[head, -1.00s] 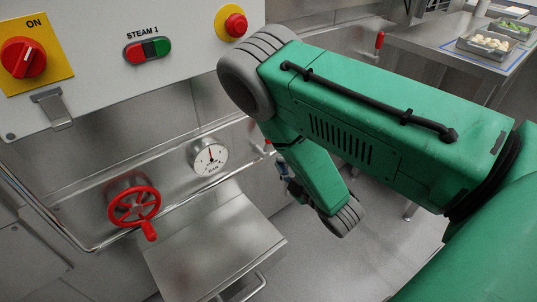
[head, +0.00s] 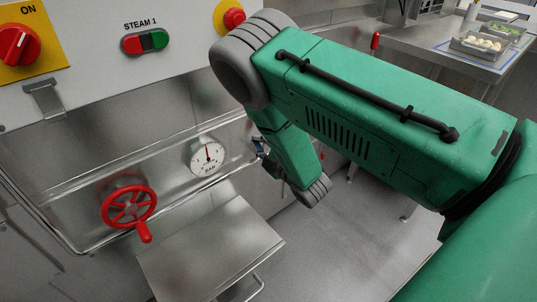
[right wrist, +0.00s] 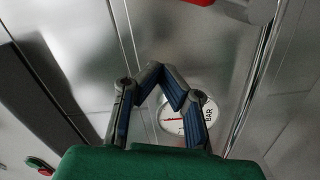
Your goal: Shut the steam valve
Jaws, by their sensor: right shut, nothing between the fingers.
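The red steam valve handwheel (head: 129,207) sits on the steel wall at the lower left of the head view, its knob at the lower right of the rim. My right gripper (head: 262,154) shows small and partly hidden beside my green arm, to the right of the wheel and apart from it. In the right wrist view its blue-grey fingers (right wrist: 160,76) meet at the tips with nothing between them. My left gripper is out of view.
A pressure gauge (head: 208,157) is between wheel and gripper. A pipe rail runs along the wall, with a steel shelf (head: 210,250) below. The control panel (head: 95,75) overhangs above. A counter with trays (head: 478,47) stands back right.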

